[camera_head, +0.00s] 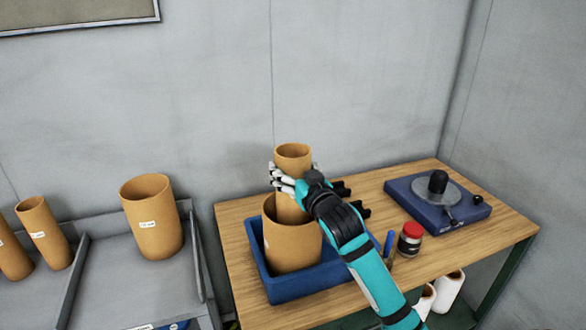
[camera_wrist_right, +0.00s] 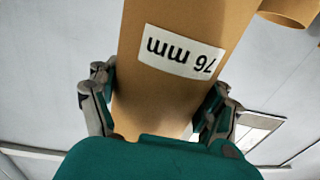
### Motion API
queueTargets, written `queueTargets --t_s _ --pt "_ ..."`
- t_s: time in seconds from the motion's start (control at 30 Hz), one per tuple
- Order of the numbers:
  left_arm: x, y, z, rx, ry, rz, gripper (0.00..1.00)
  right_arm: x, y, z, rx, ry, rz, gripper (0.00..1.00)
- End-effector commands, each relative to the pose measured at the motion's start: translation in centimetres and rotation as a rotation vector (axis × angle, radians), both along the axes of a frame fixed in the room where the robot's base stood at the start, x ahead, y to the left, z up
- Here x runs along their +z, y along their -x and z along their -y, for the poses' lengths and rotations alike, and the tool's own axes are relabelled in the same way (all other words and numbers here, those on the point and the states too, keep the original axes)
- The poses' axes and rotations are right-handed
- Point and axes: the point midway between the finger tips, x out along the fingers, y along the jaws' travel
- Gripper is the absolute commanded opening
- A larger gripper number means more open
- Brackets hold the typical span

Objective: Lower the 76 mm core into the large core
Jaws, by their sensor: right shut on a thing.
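The 76 mm core (camera_head: 292,160), a tan cardboard tube, stands about upright in my right gripper (camera_head: 296,184). In the right wrist view its white label reads 76 mm upside down on the core (camera_wrist_right: 165,95), with a finger of the gripper (camera_wrist_right: 158,108) on each side. The large core (camera_head: 291,249), a wider tan tube, stands upright in the blue tray (camera_head: 315,284). The lower end of the 76 mm core overlaps the large core's opening in the head view; I cannot tell whether it is inside the rim or above it. My left gripper is out of view.
A red-lidded jar (camera_head: 410,239) and a blue-handled tool (camera_head: 389,246) stand right of the tray. A blue turntable device (camera_head: 437,203) sits at the table's right. A grey rack (camera_head: 115,285) at left holds a wide core (camera_head: 152,217) and narrower ones (camera_head: 44,232).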

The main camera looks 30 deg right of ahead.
Motion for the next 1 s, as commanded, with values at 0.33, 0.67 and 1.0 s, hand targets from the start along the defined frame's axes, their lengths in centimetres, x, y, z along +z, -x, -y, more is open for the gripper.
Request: queueTargets --t_s 0.33,0.67,1.0 --pt "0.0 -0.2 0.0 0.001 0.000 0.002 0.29 0.1 0.0 0.0 0.000 0.000 0.002 0.87" --pt "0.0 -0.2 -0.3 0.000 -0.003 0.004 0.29 -0.1 0.0 0.0 0.000 0.000 -0.002 1.00" --pt "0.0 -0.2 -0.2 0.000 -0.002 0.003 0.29 -0.2 4.2 -0.8 0.001 0.000 -0.002 1.00"
